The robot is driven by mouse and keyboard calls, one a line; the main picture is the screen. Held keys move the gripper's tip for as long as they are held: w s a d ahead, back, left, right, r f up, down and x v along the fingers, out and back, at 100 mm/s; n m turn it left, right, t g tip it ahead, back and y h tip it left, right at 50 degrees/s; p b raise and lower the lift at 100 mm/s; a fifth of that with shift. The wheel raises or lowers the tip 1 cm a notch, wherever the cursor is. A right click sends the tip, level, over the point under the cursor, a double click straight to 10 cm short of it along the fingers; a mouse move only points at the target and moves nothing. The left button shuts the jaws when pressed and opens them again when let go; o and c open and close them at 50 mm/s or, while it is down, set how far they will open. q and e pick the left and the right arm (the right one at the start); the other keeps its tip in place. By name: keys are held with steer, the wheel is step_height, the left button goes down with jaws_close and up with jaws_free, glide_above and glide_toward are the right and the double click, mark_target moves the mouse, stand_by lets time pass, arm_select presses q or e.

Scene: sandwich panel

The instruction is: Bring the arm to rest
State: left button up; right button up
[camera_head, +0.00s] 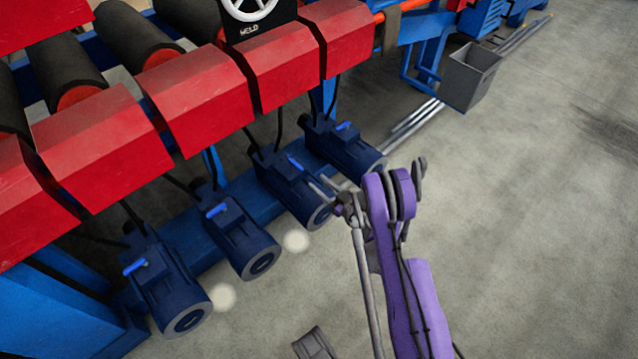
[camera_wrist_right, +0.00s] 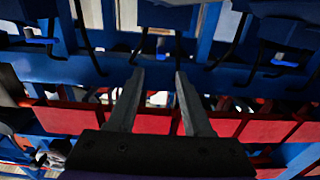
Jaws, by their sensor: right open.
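My right arm (camera_head: 413,275), purple with grey joints and dark cables, comes in from the bottom of the head view, right of centre. It is folded and raised, with its wrist near the blue motors. My right gripper (camera_head: 322,190) shows small there, in front of the motor row. I cannot tell whether it touches a motor. In the right wrist view the gripper (camera_wrist_right: 159,75) has its two grey fingers apart, with nothing held between them. My left gripper is not seen in either view.
Several dark blue motors (camera_head: 234,234) with bright blue handles stand along a blue beam. Red guards (camera_head: 194,100) and dark rollers (camera_head: 66,73) lie above them. A grey bin (camera_head: 470,78) is at the upper right. The concrete floor (camera_head: 540,220) is clear on the right.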

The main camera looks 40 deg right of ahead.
steer(key=w+r+m+h, duration=0.1)
steer(key=w+r+h, duration=0.1)
steer(key=r, duration=0.4)
steer(key=w+r+m+h, duration=0.2)
steer(key=w+r+h, duration=0.1)
steer(key=r, duration=0.4)
steer(key=s+a+r+m+g+h, duration=0.1)
steer(key=s+a+r+g+h, duration=0.1)
steer(key=s+a+r+g, duration=0.4)
steer(key=s+a+f+n+g+y, duration=0.1)
steer(key=s+a+g+y, duration=0.15)
steer(key=s+a, duration=0.5)
steer(key=s+a+n+g+y, duration=0.1)
steer(key=s+a+g, duration=0.25)
steer(key=s, duration=0.75)
steer(key=s+a+f+n+g+y, duration=0.1)
steer(key=s+a+g+y, duration=0.1)
steer(key=s+a, duration=0.55)
arm_select(q)
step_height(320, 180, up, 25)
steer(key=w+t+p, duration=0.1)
steer(key=p, duration=2)
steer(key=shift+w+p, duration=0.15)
steer(key=shift+p, duration=0.25)
arm_select(e)
step_height(320, 180, up, 25)
steer(key=d+t, duration=0.1)
